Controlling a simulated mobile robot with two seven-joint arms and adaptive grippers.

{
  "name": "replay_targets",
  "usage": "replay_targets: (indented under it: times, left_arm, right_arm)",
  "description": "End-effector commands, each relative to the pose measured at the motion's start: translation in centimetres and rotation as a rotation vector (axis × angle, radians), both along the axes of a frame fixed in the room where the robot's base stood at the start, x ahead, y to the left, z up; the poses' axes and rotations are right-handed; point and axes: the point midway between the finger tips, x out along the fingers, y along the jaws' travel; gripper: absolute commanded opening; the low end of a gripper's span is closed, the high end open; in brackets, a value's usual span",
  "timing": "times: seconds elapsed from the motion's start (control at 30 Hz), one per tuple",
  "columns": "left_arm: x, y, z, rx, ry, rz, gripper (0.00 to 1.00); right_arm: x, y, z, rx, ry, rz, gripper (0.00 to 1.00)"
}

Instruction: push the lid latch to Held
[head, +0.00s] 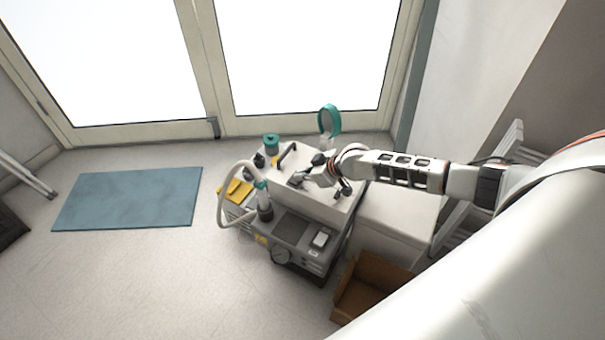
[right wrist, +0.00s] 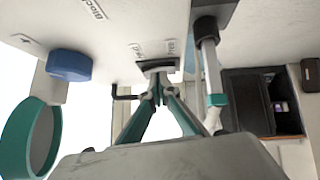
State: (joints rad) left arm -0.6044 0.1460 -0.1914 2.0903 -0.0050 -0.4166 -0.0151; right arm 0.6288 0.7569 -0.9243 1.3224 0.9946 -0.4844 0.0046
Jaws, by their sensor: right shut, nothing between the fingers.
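The compressor (head: 325,205) stands on the floor, with a white lid top and a grey front panel. In the right wrist view, a small dark-and-pale part, seemingly the lid latch (right wrist: 157,65), sits on the white surface between two small printed labels. The labels are upside down and too small to read surely. My right gripper (right wrist: 158,88) is shut and empty, its teal fingers together right at this part; I cannot tell whether they touch it. In the head view, my right gripper (head: 318,172) is over the lid top and hides the latch. My left gripper is out of view.
A blue knob (right wrist: 69,65) and a teal ring (right wrist: 16,150) are left of the fingers in the wrist view; a pale tube (right wrist: 211,75) is right. A hose (head: 222,200) loops at the compressor's left. A brown box (head: 345,305) stands front right. A blue mat (head: 128,198) lies left.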

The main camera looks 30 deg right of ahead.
Motion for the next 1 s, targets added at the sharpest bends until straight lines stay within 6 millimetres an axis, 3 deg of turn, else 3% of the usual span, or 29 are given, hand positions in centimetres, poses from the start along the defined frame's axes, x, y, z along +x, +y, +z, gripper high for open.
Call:
replay_targets:
  times: [0.43, 0.6, 0.77, 1.0]
  left_arm:
    - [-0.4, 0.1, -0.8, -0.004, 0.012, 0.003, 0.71]
    - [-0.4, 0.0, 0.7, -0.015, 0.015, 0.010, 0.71]
    - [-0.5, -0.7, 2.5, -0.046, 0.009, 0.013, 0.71]
    - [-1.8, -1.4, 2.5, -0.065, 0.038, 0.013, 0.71]
  right_arm:
    - [-0.1, 0.0, -0.2, -0.001, 0.003, 0.000, 0.00]
    - [-0.3, 0.3, 3.3, -0.001, -0.009, -0.001, 0.00]
    - [-0.9, 0.5, 5.3, -0.001, -0.007, -0.004, 0.00]
    - [-4.7, -1.2, 8.5, -0.002, -0.003, -0.003, 0.00]
